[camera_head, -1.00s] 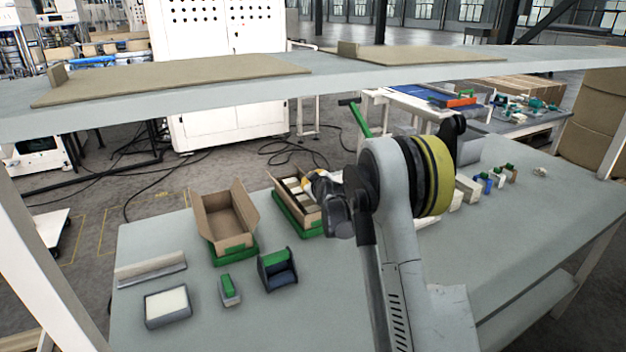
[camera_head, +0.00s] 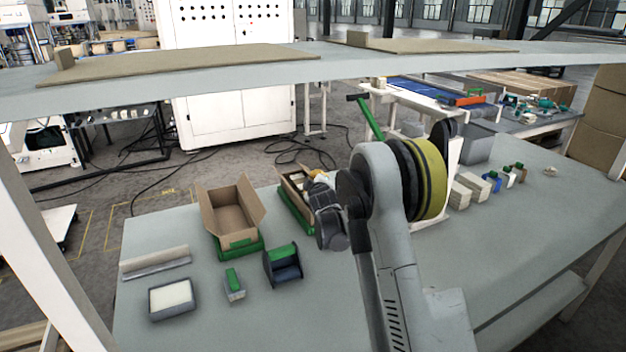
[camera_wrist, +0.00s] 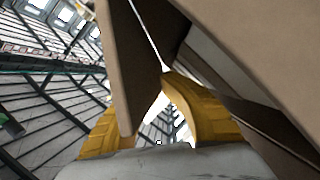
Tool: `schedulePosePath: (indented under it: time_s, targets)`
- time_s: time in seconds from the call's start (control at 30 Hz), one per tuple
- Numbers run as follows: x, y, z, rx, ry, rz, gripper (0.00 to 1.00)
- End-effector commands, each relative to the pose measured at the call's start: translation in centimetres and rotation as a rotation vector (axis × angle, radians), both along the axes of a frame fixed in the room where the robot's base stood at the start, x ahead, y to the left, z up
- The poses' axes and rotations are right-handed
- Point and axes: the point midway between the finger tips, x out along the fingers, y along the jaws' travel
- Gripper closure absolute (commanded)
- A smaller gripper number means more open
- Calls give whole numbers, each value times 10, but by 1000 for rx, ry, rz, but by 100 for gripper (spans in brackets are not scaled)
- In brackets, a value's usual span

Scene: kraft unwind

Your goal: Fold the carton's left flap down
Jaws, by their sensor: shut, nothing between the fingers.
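A brown open carton (camera_head: 292,184) with pale items inside sits on a green base (camera_head: 293,212) near the table's far edge. My gripper (camera_head: 316,180) is at this carton's right side and hides part of it. In the wrist view, my gripper's yellow fingers (camera_wrist: 164,84) are shut with nothing between them. A brown cardboard panel (camera_wrist: 118,75) crosses close in front of the left finger, and larger cardboard (camera_wrist: 255,45) fills the upper right. I cannot tell whether the fingers touch the cardboard, or which panel is the left flap.
A second open, empty carton (camera_head: 228,210) on a green base stands to the left. In front are a green and dark holder (camera_head: 283,268), a small green-topped block (camera_head: 234,286) and a tray (camera_head: 172,299). A shelf (camera_head: 230,88) spans above the table.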

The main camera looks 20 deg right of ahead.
Motion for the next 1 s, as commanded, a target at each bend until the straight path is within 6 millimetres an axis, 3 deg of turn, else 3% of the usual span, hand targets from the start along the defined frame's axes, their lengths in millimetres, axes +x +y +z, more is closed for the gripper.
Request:
schedulePosePath:
  time_s: [0.17,0.27,0.63,0.77,1.0]
  targets:
    - [0,-1,0,0,1,-1,100]
    - [0,-1,0,0,1,-1,75]
    - [-4,1,1,0,1,-1,75]
    - [-21,6,5,0,1,-1,75]
    - [-72,20,18,1,1,0,75]
